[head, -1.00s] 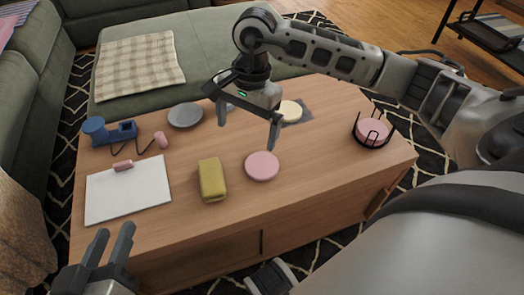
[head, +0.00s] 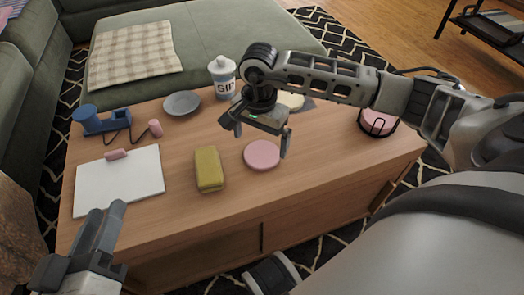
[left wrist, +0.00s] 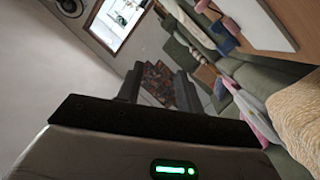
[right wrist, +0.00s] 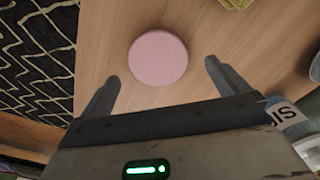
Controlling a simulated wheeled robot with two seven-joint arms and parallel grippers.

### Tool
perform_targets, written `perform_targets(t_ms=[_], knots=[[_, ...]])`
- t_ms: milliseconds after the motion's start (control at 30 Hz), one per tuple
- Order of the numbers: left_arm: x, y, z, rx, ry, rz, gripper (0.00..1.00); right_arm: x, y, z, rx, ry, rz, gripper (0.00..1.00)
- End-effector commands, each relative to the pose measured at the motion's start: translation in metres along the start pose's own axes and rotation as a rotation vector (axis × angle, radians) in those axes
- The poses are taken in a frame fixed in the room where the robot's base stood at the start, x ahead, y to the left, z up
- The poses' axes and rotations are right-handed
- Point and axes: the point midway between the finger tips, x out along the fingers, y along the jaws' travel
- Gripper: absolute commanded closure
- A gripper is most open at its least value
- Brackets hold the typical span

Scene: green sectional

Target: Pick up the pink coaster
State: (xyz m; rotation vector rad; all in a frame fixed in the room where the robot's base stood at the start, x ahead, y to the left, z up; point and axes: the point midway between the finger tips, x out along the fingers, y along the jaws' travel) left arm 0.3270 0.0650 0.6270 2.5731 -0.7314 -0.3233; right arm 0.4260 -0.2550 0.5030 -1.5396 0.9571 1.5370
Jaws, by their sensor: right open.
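The pink coaster (head: 262,156) lies flat on the wooden coffee table, right of the yellow-green sponge-like block. It also shows whole in the right wrist view (right wrist: 158,57), ahead of and between the fingertips. My right gripper (head: 262,143) is open and empty, pointing down above the coaster; I see no contact. It also shows in the right wrist view (right wrist: 162,72), with a finger on each side. My left gripper (head: 105,232) is low at the left, near the table's front edge. Its fingers stand apart and empty in the left wrist view (left wrist: 158,88).
The yellow-green block (head: 209,168) sits left of the coaster. A black wire holder (head: 362,118) with pink discs stands at the right. A white pad (head: 120,182), blue device (head: 100,121), grey plate (head: 182,103), white tub (head: 222,75) and cream disc (head: 290,101) lie around.

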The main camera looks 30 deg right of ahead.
Motion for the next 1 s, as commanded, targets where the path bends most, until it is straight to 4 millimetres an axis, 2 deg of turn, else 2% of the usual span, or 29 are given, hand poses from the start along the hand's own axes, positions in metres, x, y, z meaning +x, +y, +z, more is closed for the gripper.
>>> perform_targets(t_ms=[33,100,200,467,500,633,667,1000], knots=[[0.0,-0.002,0.005,-0.012,0.004,0.005,0.64,0.012,0.002,0.002,-0.001,-0.003,0.002,0.0],[0.001,-0.003,0.004,-0.013,0.026,0.012,0.64,0.024,0.004,0.004,-0.001,-0.003,0.002,0.0],[0.005,0.004,-0.023,0.074,0.13,0.048,0.64,0.037,0.004,0.004,0.0,-0.003,0.002,0.0],[0.006,0.004,-0.029,0.111,0.158,0.05,0.64,0.041,0.004,0.004,0.0,-0.001,0.0,0.0],[0.006,0.004,-0.029,0.111,0.157,0.049,0.64,0.041,0.004,0.004,0.0,-0.001,0.0,0.06],[0.006,0.004,-0.029,0.11,0.155,0.048,0.64,0.04,0.004,0.004,0.0,-0.001,0.0,0.42],[0.006,0.004,-0.028,0.11,0.155,0.048,0.64,0.04,0.004,0.004,0.0,-0.001,0.0,0.46],[0.006,0.005,-0.029,0.106,0.149,0.049,0.64,0.037,0.004,0.003,0.0,-0.001,-0.001,0.46]])
